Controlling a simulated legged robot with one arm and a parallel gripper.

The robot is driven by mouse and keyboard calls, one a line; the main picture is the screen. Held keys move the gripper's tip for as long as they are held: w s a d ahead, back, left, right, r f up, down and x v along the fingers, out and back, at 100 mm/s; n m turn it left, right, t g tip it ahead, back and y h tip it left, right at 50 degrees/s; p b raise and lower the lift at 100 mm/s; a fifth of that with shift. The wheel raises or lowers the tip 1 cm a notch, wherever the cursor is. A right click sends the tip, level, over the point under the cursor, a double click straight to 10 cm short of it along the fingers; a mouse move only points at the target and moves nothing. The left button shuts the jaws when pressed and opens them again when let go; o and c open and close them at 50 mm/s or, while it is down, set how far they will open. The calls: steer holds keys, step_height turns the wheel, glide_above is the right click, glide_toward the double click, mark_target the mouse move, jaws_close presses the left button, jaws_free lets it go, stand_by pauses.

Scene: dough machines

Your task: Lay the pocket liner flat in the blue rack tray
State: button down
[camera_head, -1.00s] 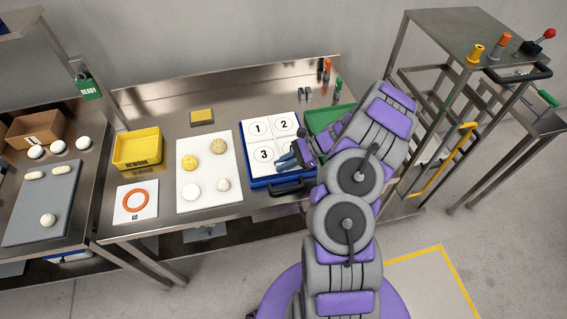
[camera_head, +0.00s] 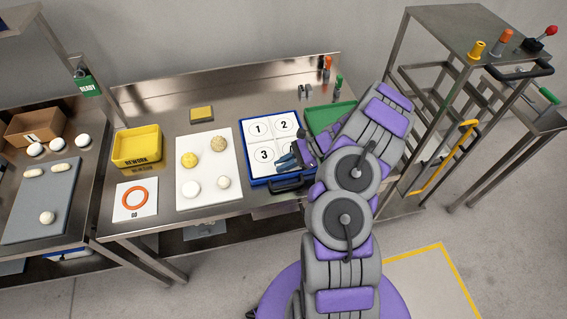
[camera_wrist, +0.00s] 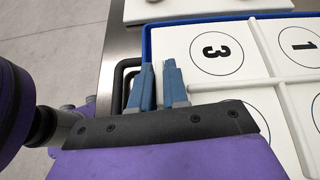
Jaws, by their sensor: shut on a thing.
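The pocket liner (camera_head: 272,133) is a white sheet with numbered circles and raised white dividers. It lies within the rim of the blue rack tray (camera_head: 248,163) on the steel bench; whether it touches the tray floor everywhere I cannot tell. In the wrist view the liner (camera_wrist: 262,62) fills the right side, with the blue tray rim (camera_wrist: 147,45) along its left. My gripper (camera_head: 286,158) is at the tray's near side, shut on the liner near its edge. My arm and wrist cover the near right part.
A green tray (camera_head: 322,117) stands right of the blue tray, partly behind my arm. A white board (camera_head: 207,168) with several dough pieces lies left. A yellow bin (camera_head: 137,147) stands farther left. A steel frame (camera_head: 395,75) with levers stands at the right.

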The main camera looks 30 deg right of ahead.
steer(key=shift+f, duration=0.7)
stand_by(0.4)
steer(key=c, duration=1.1)
jaws_free()
steer(key=shift+o, duration=0.2)
steer(key=p+v, duration=0.2)
steer(key=v, duration=1.5)
steer(key=shift+d+r, duration=0.1)
steer(key=shift+d, duration=0.1)
